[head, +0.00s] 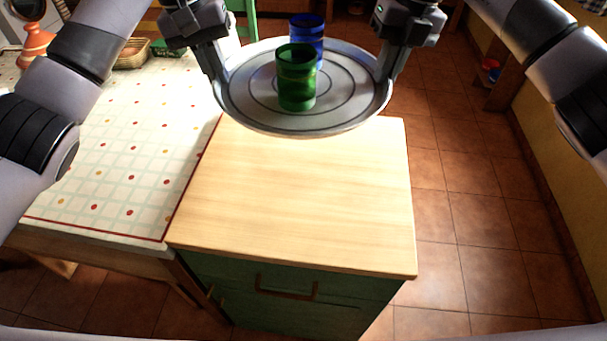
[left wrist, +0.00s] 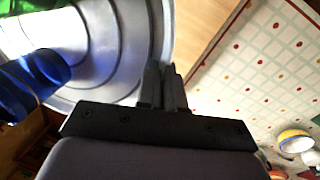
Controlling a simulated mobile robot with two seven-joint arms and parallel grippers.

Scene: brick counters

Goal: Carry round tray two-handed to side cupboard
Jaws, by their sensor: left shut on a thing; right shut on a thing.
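The round grey metal tray (head: 342,109) hangs level above the far part of the wooden-topped green cupboard (head: 295,196). A green cup (head: 297,78) and a blue cup (head: 308,35) stand upright on it, the green one nearer me. My left gripper (head: 218,82) is shut on the tray's left rim and my right gripper (head: 384,78) is shut on its right rim. In the left wrist view the tray (left wrist: 125,50) is at the upper left, with the left gripper's fingers (left wrist: 163,88) closed at its rim. The blue cup (left wrist: 28,85) shows there too.
A table with a dotted cloth (head: 125,150) adjoins the cupboard on the left. The cupboard top is bare. Tiled floor (head: 465,215) lies open on the right, beside a yellow wall.

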